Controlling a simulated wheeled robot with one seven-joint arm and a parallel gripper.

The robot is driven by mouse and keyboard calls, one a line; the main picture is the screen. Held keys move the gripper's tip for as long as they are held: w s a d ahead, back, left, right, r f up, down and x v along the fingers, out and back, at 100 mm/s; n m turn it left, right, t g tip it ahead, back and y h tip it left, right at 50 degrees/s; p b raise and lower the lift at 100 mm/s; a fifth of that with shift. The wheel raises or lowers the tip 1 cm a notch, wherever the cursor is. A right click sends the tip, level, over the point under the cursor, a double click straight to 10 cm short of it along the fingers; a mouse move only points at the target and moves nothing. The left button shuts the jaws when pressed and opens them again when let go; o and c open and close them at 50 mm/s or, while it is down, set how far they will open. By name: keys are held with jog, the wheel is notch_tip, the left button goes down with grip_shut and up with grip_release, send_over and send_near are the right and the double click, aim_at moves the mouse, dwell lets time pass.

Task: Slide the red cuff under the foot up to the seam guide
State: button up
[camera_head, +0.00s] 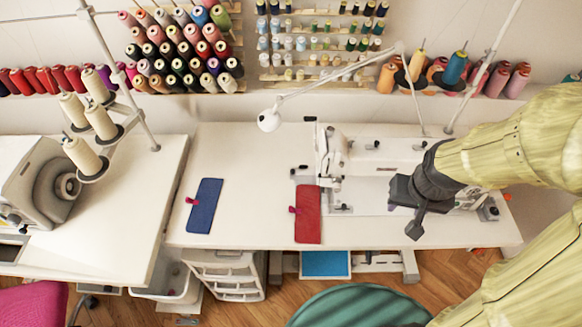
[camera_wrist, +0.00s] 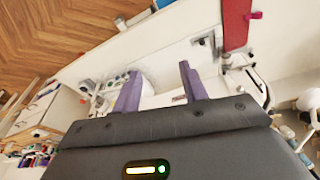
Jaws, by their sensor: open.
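The red cuff (camera_head: 308,222) lies flat on the white sewing table, its front end at the table's front edge. A small magenta tab (camera_head: 293,210) sticks out on its left side. Its far end is beside the head of the sewing machine (camera_head: 332,150); whether it is under the foot is too small to tell. In the wrist view the red cuff (camera_wrist: 235,22) shows at the top right. My gripper (camera_wrist: 159,84) is open and empty, its two purple fingers apart. In the head view my gripper (camera_head: 414,222) hovers right of the cuff, over the machine's right part. The seam guide cannot be made out.
A blue cuff (camera_head: 205,205) with a magenta tab lies left of the red one. A white lamp (camera_head: 270,120) reaches over the table. Thread cones (camera_head: 85,155) and a grey machine (camera_head: 45,185) stand on the left table. The tabletop between the cuffs is clear.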

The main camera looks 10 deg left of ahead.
jog(key=w+a+n+g+p, duration=0.1)
jog(key=w+a+p, duration=0.35)
jog(key=a, duration=0.75)
jog(key=n+g+p, duration=0.1)
jog(key=g+p, duration=0.1)
send_over(292, 208)
notch_tip(292, 208, down, 4)
jog(key=shift+a+r, duration=0.1)
notch_tip(292, 208, down, 17)
jog(key=shift+f+p, duration=0.2)
jog(key=shift+p, duration=0.65)
grip_shut()
